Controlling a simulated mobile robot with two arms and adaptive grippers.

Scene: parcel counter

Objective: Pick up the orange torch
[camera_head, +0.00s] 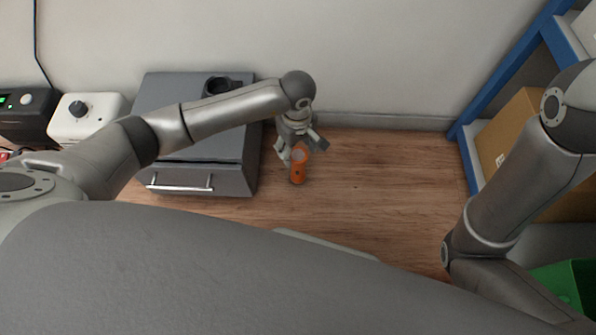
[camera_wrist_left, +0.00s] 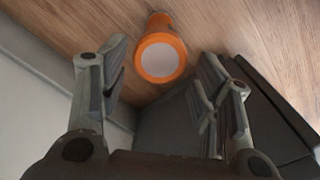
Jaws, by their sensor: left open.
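The orange torch (camera_head: 298,174) stands on the wooden counter, to the right of the grey drawer unit, with its pale round end facing up. In the left wrist view the torch (camera_wrist_left: 160,52) shows its orange rim and whitish lens, just beyond the open fingers and roughly centred between them. My left gripper (camera_head: 301,150) is open and sits over the torch, hiding part of it in the head view. In the left wrist view my left gripper (camera_wrist_left: 160,85) has nothing between its fingertips. My right gripper is not in view; only my right arm shows.
The grey drawer unit (camera_head: 205,179), with a dark round holder (camera_head: 222,86) on top, stands close left of the torch. A white box with a knob (camera_head: 88,118) is farther left. The counter (camera_head: 385,175) to the right is clear up to a blue shelf (camera_head: 468,160) with a cardboard box (camera_head: 510,130).

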